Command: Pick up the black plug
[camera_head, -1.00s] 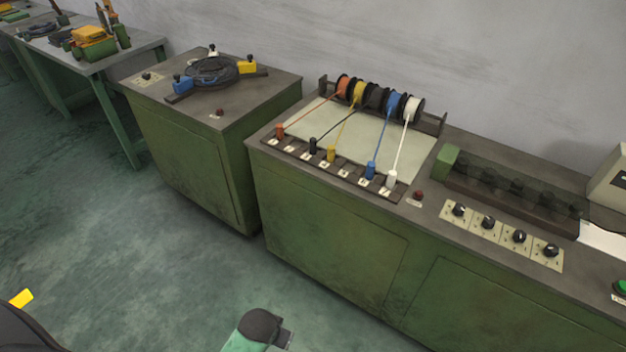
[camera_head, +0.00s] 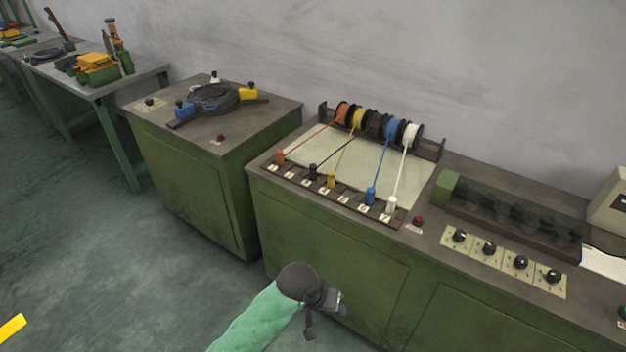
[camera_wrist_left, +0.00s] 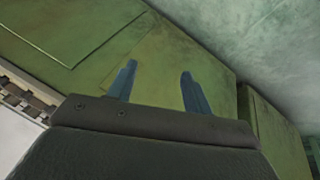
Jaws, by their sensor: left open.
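The black plug (camera_head: 312,172) stands in the dark slotted strip (camera_head: 350,202) along the front edge of the green cabinet top, between the orange plug (camera_head: 280,157) and the yellow plug (camera_head: 331,180). A thin black cord runs from it to the black spool (camera_head: 376,98). My left gripper (camera_head: 334,300) is below the strip, in front of the cabinet's front face, apart from the plug. In the left wrist view its two blue fingers (camera_wrist_left: 157,80) are spread and empty, with green cabinet panels behind them. The black plug is not visible in that view. My right gripper is not in view.
The blue plug (camera_head: 370,196) and white plug (camera_head: 391,204) stand farther right in the strip. A red button (camera_head: 419,221) and several black knobs (camera_head: 490,248) are to the right. A second green cabinet (camera_head: 200,160) stands left.

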